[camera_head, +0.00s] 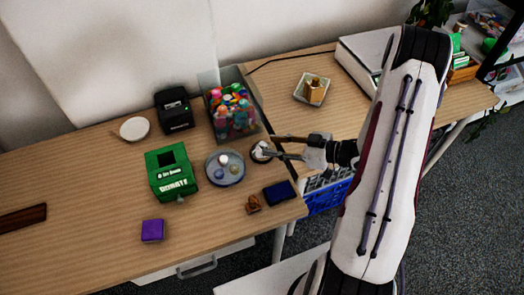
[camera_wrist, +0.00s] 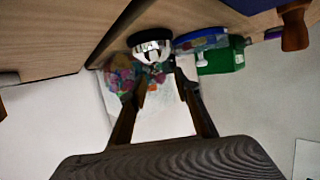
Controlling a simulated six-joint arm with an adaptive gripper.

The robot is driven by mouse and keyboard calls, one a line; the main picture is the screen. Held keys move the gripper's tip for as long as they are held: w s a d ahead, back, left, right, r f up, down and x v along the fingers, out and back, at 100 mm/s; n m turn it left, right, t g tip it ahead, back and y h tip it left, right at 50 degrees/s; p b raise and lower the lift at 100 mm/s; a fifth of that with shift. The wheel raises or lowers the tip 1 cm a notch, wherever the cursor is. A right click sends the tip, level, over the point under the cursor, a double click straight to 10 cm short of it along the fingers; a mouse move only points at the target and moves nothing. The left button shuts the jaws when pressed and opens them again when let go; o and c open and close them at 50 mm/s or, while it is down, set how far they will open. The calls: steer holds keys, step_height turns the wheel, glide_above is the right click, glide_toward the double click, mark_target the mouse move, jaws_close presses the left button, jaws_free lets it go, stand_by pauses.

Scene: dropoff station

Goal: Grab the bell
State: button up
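The bell is a small silver dome on a dark round base. In the head view the bell (camera_head: 261,151) sits on the wooden table, just right of the round grey tray. In the wrist view the bell (camera_wrist: 150,49) appears upside down, near the tips of my fingers and roughly between them. My gripper (camera_head: 269,146) reaches in from the right, low over the table, with its two fingers apart. In the wrist view my gripper (camera_wrist: 159,76) is open with nothing held. I cannot tell whether a fingertip touches the bell.
Close by are the grey tray (camera_head: 212,180) with small items, a clear bin (camera_head: 209,80) of colourful things, a green donation box (camera_head: 171,173), a dark blue box (camera_head: 280,193) and a small brown figure (camera_head: 253,204). A purple block (camera_head: 152,230) lies farther left. The front-left table is mostly clear.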

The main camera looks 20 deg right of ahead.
mark_target(264, 143)
stand_by(0.3)
steer(key=shift+d+x, duration=0.2)
steer(key=shift+x, duration=2.4)
steer(key=shift+w, duration=0.2)
